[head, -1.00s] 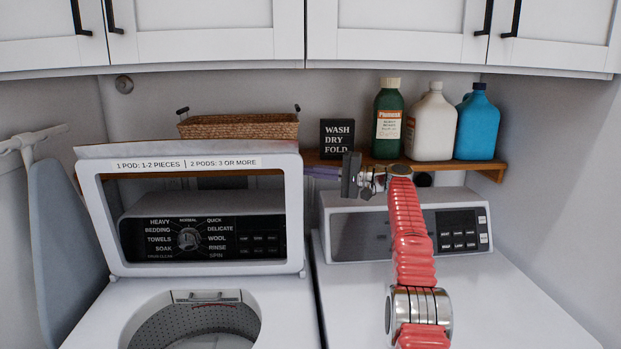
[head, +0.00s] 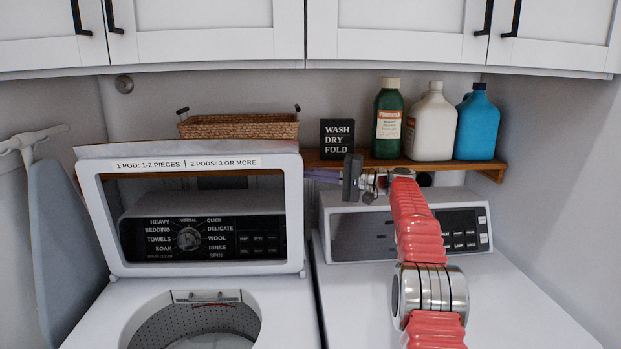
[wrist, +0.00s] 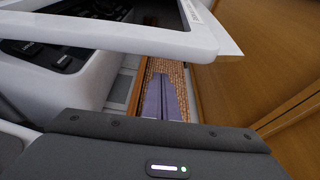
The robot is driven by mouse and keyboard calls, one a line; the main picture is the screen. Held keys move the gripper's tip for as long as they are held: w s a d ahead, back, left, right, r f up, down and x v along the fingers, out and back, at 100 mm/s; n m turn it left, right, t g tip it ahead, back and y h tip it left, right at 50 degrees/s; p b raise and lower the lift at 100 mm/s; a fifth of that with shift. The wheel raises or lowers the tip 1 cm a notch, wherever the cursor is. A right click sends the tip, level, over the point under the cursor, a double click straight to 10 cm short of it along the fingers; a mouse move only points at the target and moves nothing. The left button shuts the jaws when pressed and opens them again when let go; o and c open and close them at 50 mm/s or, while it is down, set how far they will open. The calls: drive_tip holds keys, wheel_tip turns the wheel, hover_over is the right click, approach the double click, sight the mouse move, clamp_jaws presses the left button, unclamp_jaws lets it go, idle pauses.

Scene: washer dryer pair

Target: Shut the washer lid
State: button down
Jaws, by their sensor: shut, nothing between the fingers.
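The washer lid (head: 294,215) stands open and upright, a white frame around a clear window. Through the window the washer's dark control panel (head: 215,240) shows. The open tub (head: 190,325) is below it. My gripper (head: 312,174) points left at the lid's upper right corner, its purple fingers partly hidden; the tips seem to be behind the lid's edge. In the wrist view my gripper (wrist: 165,102) has its fingers together and empty, with the lid frame (wrist: 120,32) above them. I see a gap between fingers and frame there, but cannot rule out contact.
A shelf (head: 340,162) behind carries a wicker basket (head: 240,126), a black sign (head: 337,138) and several bottles (head: 432,125). The dryer (head: 520,300) is under my arm. White cabinets (head: 400,35) hang above. An ironing board (head: 65,240) stands at left.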

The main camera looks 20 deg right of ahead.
drive_tip(key=shift+s+a, duration=0.2)
drive_tip(key=shift+s, duration=0.8)
drive_tip(key=shift+a+f, duration=0.1)
drive_tip(key=shift+s, duration=0.2)
